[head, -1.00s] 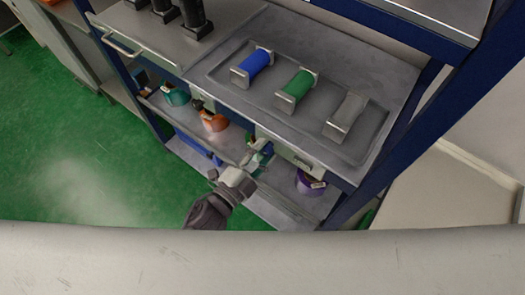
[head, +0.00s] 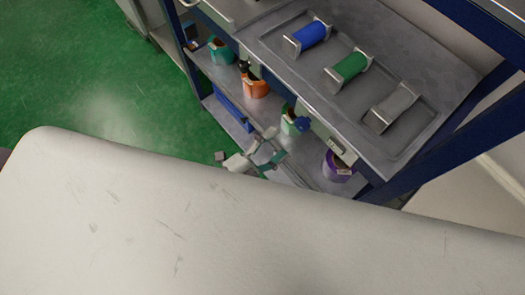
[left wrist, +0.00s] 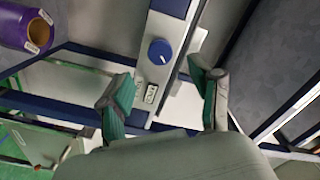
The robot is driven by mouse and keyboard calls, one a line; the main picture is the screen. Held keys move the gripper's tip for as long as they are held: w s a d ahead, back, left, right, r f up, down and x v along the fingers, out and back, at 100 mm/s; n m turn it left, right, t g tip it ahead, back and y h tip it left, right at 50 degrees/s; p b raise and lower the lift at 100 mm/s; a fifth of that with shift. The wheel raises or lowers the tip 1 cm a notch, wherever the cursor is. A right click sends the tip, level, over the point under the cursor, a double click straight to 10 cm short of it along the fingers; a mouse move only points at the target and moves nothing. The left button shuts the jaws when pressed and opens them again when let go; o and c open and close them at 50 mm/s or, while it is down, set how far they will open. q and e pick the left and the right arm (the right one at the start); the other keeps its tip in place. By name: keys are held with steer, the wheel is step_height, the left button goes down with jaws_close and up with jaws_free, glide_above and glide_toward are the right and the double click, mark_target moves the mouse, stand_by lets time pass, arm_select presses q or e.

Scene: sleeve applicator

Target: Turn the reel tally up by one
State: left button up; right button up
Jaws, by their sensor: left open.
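A round blue knob (left wrist: 160,51) sits on a pale panel (left wrist: 168,28) in the left wrist view. Below it on the panel is a small plate with little windows (left wrist: 150,94), too small to read. In the head view the blue knob (head: 303,124) shows on the shelf's front edge, with a marked light plate (head: 336,147) to its right. My left gripper (head: 271,150) is open and empty, left of and below the knob in the head view. Its teal-padded fingers (left wrist: 165,90) stand apart on either side of the panel in the wrist view, not touching the knob. My right gripper is out of view.
Below are teal (head: 221,51), orange (head: 256,88) and purple (head: 335,168) reels. Blue posts frame the shelf; green floor is open at left.

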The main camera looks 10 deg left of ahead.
arm_select(q)
steer(key=shift+v, duration=2.15)
steer(key=s+a+f+n+g+y, duration=0.1)
steer(key=a+f+n+g+y, duration=0.15)
steer(key=f, duration=0.75)
steer(key=s+a+f+n+g+y, duration=0.1)
steer(key=a+f+n+y, duration=0.25)
steer(key=f, duration=0.65)
steer(key=s+a+f+n+g+y, duration=0.1)
steer(key=a+f+n+g+y, duration=0.2)
steer(key=f, duration=0.7)
steer(key=s+a+f+n+g, duration=0.3)
steer(key=s+f, duration=0.5)
steer(key=s, duration=0.2)
steer(key=s+a+f+n+g+y+b, duration=0.1)
steer(key=s+a+f+n+g, duration=0.3)
steer(key=s+f, duration=0.5)
steer(key=shift+s+y, duration=0.3)
steer(key=shift+s, duration=0.4)
